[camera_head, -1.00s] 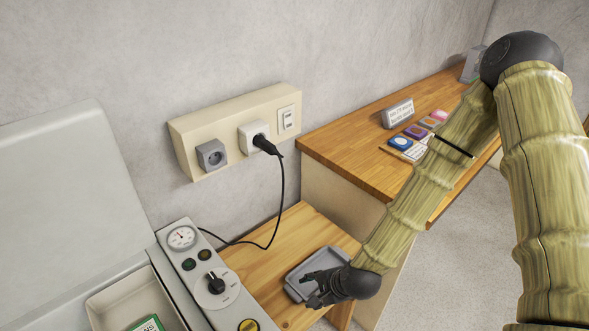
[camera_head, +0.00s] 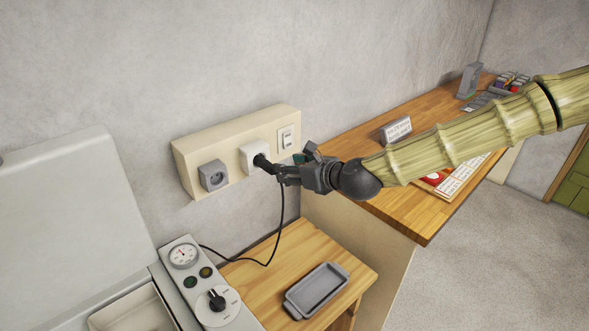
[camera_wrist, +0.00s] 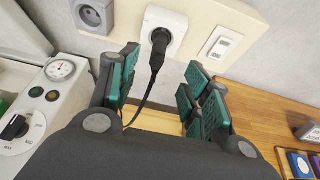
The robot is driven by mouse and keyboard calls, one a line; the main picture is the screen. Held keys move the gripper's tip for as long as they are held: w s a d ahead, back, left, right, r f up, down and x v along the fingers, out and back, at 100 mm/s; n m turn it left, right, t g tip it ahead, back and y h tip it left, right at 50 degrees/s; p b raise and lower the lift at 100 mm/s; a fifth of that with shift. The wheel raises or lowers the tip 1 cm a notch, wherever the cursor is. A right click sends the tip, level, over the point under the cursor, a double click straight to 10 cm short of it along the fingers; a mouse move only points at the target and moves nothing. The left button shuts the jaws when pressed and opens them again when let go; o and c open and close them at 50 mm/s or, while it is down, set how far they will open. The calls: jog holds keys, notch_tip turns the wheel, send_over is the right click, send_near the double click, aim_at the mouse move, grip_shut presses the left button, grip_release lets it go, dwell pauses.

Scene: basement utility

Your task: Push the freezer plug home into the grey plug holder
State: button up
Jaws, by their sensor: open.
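The black freezer plug (camera_wrist: 158,52) sits in the white socket (camera_head: 252,152) on the cream wall panel, with its cable hanging down. The grey plug holder (camera_head: 213,176) is on the same panel to the left, empty; it also shows at the top left in the wrist view (camera_wrist: 92,14). My gripper (camera_head: 277,172) is open in front of the white socket. In the wrist view its teal-padded fingers (camera_wrist: 160,82) stand apart on either side of the plug and cable, with the plug beyond the pads. Whether a finger touches the plug I cannot tell.
A light switch (camera_head: 287,138) is at the panel's right end. Below are a wooden shelf (camera_head: 262,285) with a grey tray (camera_head: 317,290) and the freezer's control panel (camera_head: 198,275). A wooden counter (camera_head: 425,215) stands to the right.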

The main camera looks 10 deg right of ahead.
aim_at(271, 164)
jog(key=p+x, duration=0.3)
jog(key=x, duration=0.7)
jog(key=shift+s+f, duration=0.1)
grip_shut()
